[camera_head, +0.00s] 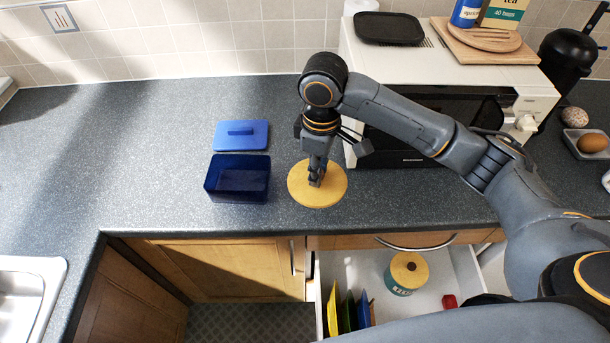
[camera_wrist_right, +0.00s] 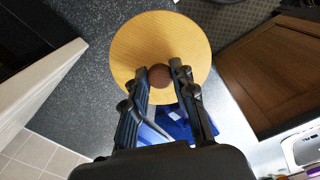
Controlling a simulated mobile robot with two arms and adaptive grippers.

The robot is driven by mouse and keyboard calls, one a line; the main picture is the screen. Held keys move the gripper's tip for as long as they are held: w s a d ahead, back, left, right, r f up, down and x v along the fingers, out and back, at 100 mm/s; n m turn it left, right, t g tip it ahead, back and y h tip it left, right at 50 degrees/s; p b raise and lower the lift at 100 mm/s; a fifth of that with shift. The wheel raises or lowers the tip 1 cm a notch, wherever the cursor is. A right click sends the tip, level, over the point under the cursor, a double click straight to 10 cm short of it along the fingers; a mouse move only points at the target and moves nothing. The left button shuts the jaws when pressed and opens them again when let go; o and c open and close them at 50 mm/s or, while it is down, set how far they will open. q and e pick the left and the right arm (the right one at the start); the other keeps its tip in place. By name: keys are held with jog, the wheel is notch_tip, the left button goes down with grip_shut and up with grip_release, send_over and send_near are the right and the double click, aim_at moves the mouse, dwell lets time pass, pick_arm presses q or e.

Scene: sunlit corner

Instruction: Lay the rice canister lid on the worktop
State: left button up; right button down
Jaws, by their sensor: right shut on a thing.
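The round, light wooden lid (camera_head: 299,194) is in my right gripper (camera_head: 316,180), beside the blue box at the front of the worktop (camera_head: 150,150). In the right wrist view the lid (camera_wrist_right: 160,32) faces the camera, and my right gripper's fingers (camera_wrist_right: 159,72) are shut on its brown knob (camera_wrist_right: 160,77). The lid looks level, at or close above the worktop; I cannot tell whether it touches. A teal canister (camera_head: 403,290) with a wood-coloured top and a brown knob stands in the open drawer below. My left gripper is not in view.
An open dark blue box (camera_head: 237,196) stands left of the lid, its blue cover (camera_head: 241,135) lying behind it. A white microwave (camera_head: 440,70) stands to the right. The open drawer (camera_head: 358,264) also holds colored upright items. The worktop's left is clear.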

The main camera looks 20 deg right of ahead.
aim_at(306, 167)
jog(key=w+f, duration=0.2)
jog(key=w+a+f+p, duration=0.1)
jog(key=w+f, duration=0.1)
jog(key=f, duration=0.1)
jog(key=shift+a+f, duration=0.1)
jog(key=shift+a, duration=0.1)
jog(key=f, duration=0.1)
jog(key=f+p, duration=0.1)
jog(key=f, duration=0.1)
jog(key=shift+w, duration=0.2)
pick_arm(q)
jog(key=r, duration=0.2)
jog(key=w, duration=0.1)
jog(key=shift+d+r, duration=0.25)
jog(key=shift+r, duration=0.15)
pick_arm(e)
jog(key=shift+f, duration=0.3)
jog(key=shift+f, duration=0.15)
jog(key=c, duration=1.1)
grip_release()
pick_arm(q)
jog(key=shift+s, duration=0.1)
